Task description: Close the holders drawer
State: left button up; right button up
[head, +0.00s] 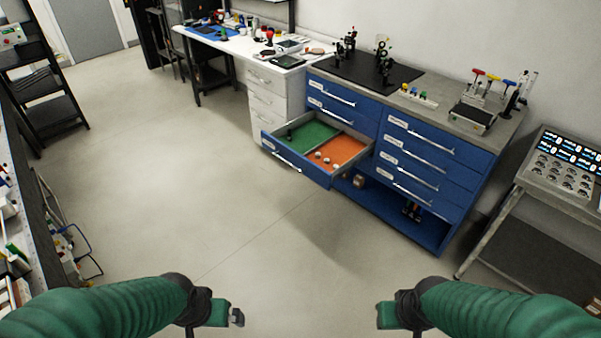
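The open drawer (301,167) is pulled out from the lower left of a blue cabinet (446,217). It has a blue front with a silver handle and a small white label too small to read. Its inside shows a green section and an orange section with several small round items on the orange one. My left gripper (238,317) is at the bottom of the view, well short of the drawer. My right gripper (384,315) is at the bottom, right of the left one, also far from the drawer. Neither touches anything visible; their finger openings are unclear.
The floor (250,235) between me and the drawer is clear. A cart (562,170) stands at the right. A white desk (268,50) with drawers adjoins the cabinet's left. A dark shelf rack (45,85) and a cluttered bench (25,200) are at the left.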

aim_at(314, 131)
jog(key=i+j, duration=0.1)
jog(key=i, duration=0.3)
jog(key=i+z, duration=0.15)
jog(key=i, duration=0.2)
jog(key=i+z, duration=0.2)
jog(key=i, duration=0.35)
jog(key=i+j+z, duration=0.2)
jog(key=i, duration=0.3)
jog(key=i+j+z, duration=0.15)
jog(key=i, duration=0.4)
